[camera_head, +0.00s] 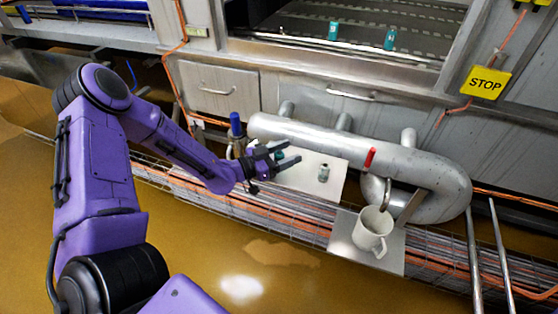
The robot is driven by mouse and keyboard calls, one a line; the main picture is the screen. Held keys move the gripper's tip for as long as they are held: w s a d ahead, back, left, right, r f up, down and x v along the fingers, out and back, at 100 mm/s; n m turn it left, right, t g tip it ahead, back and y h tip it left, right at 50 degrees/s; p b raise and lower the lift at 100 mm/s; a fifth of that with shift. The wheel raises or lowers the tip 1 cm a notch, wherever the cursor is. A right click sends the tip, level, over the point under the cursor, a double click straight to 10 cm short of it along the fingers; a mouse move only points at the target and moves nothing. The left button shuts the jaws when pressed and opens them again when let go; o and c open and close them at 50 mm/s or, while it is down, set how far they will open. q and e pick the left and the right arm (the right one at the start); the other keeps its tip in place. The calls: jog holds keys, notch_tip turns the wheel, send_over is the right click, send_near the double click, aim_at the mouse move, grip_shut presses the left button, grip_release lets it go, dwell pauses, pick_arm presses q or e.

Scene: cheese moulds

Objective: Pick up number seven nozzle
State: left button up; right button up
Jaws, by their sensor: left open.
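A small grey-green nozzle (323,173) stands on a white board (331,192) beside the pipe. A teal piece (279,156) shows at the jaws of my left gripper (293,150); I cannot tell whether it is another nozzle on the board or whether the fingers touch it. No number is readable on either piece, so I cannot tell which is number seven. My left gripper is open, over the left part of the board, to the left of the grey-green nozzle. My right gripper is not in view.
A thick metal pipe (325,138) with a red-handled valve (370,158) runs behind the board. A white mug (372,231) stands on a metal plate (345,240) at front right. Two teal pieces (333,30) (390,39) stand on the dark belt behind. Cables run below.

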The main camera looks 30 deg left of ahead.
pick_arm(q)
jog(key=c, duration=1)
jog(key=shift+r, duration=0.1)
